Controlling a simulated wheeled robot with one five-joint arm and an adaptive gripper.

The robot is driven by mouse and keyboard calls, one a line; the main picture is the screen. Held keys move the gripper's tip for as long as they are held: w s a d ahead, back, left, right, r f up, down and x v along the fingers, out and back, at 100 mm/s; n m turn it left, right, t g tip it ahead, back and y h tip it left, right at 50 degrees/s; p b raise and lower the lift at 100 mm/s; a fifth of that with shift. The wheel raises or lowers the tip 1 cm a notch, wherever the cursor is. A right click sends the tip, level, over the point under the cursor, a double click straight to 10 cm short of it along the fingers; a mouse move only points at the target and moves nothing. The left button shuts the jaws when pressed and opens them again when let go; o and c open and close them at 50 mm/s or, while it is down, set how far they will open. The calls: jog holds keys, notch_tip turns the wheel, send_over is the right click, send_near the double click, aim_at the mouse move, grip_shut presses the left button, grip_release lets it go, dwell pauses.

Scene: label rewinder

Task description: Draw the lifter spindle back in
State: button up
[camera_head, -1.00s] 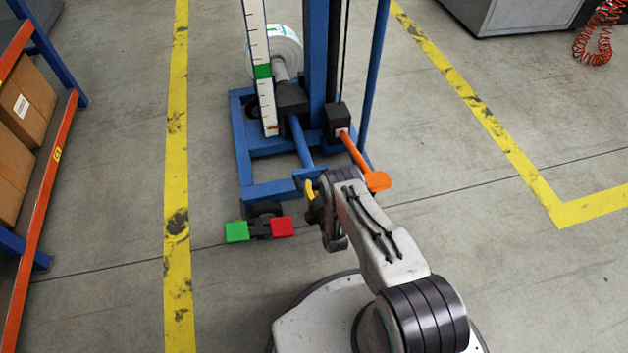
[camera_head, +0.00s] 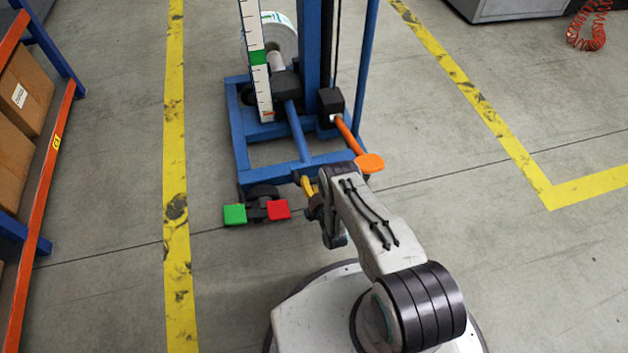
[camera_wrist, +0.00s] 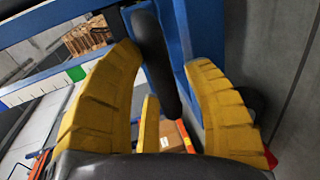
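The blue lifter (camera_head: 241,155) stands ahead of me in the head view. A white roll (camera_head: 280,38) sits at its back on a grey spindle (camera_head: 276,62), which enters a black block (camera_head: 287,82). A blue rod (camera_head: 297,132) runs from the block toward me. My gripper (camera_head: 307,186) is at the rod's near end, partly hidden by my arm. In the wrist view its yellow fingers (camera_wrist: 165,60) are spread, with a black grip bar (camera_wrist: 155,60) between them. A gap shows between the bar and the right finger; contact with the left one is unclear.
An orange lever (camera_head: 350,145) sticks out just right of my gripper. Green (camera_head: 235,214) and red (camera_head: 278,209) pads lie low at the lifter's front left. A shelf with boxes (camera_head: 25,92) is at far left.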

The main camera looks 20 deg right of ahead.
jog(key=shift+o, duration=1.1)
jog(key=shift+w, duration=0.1)
jog(key=shift+r, duration=0.15)
jog(key=shift+r, duration=4.95)
